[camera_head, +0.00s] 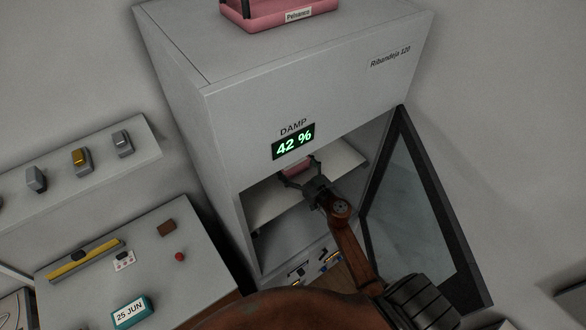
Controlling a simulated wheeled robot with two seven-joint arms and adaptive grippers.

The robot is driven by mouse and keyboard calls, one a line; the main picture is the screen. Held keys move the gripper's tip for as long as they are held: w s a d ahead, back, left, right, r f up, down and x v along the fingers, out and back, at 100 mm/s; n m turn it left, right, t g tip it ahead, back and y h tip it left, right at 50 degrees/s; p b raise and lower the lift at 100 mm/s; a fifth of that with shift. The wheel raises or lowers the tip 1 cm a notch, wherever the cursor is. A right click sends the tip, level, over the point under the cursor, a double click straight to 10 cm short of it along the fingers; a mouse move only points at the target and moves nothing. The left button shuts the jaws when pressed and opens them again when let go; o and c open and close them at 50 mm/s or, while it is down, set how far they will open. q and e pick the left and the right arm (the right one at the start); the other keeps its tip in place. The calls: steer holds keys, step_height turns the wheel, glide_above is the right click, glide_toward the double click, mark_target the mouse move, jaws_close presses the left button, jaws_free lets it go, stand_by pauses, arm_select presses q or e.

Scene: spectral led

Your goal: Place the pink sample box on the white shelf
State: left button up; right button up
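The pink sample box (298,168) is inside the open cabinet, just under its front panel, and its upper part is hidden by that panel. My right gripper (298,171) reaches into the cabinet, with its fingers spread to about the box's width on either side of it. It appears shut on the box. A white shelf (275,207) crosses the cabinet interior and extends behind the gripper. I cannot tell whether the box touches the shelf. My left gripper is not in view.
The cabinet (240,120) shows "DAMP 42 %" on a display (293,141). Its glass door (410,225) stands open at the right. A pink tray (270,20) sits on top. A panel (150,262) with a yellow bar and a wall ledge (105,160) with switches are at left.

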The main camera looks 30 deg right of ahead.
stand_by(0.3)
steer(key=o, duration=1.4)
steer(key=shift+f, duration=0.15)
steer(key=shift+r, duration=0.25)
steer(key=s, duration=0.8)
steer(key=s+d, duration=0.1)
steer(key=s, duration=0.3)
steer(key=shift+f, duration=0.1)
